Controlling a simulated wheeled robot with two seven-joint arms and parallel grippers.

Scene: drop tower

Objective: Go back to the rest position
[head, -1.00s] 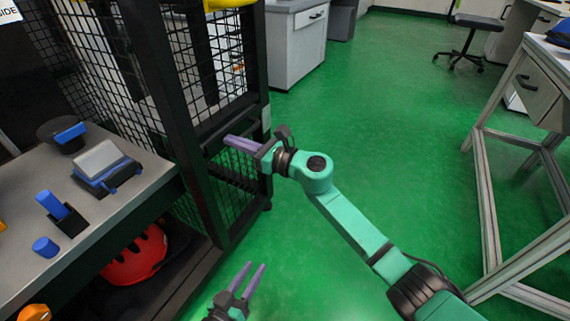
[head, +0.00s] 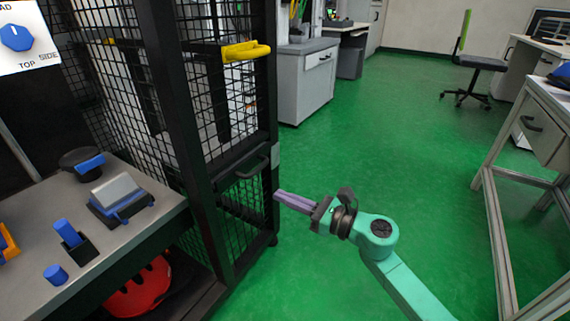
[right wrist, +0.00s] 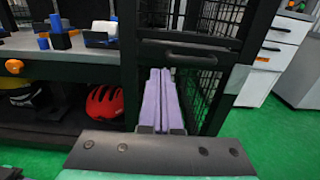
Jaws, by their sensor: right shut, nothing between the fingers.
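My right gripper (head: 279,197) has purple fingers that lie together, shut and empty. In the head view it points left toward the black mesh cage (head: 200,120), just right of the cage's lower corner, above the green floor. The same fingers show in the right wrist view (right wrist: 160,75), in front of the cage's lower mesh panel and below its black handle (right wrist: 178,50). The teal right arm reaches in from the bottom right. My left gripper is outside both current views.
A grey bench (head: 120,240) at left carries blue and black fixtures, with a red helmet (head: 140,290) below. A yellow handle (head: 246,51) juts from the cage. A metal-framed table (head: 505,190) stands at right. The green floor (head: 380,130) between is clear.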

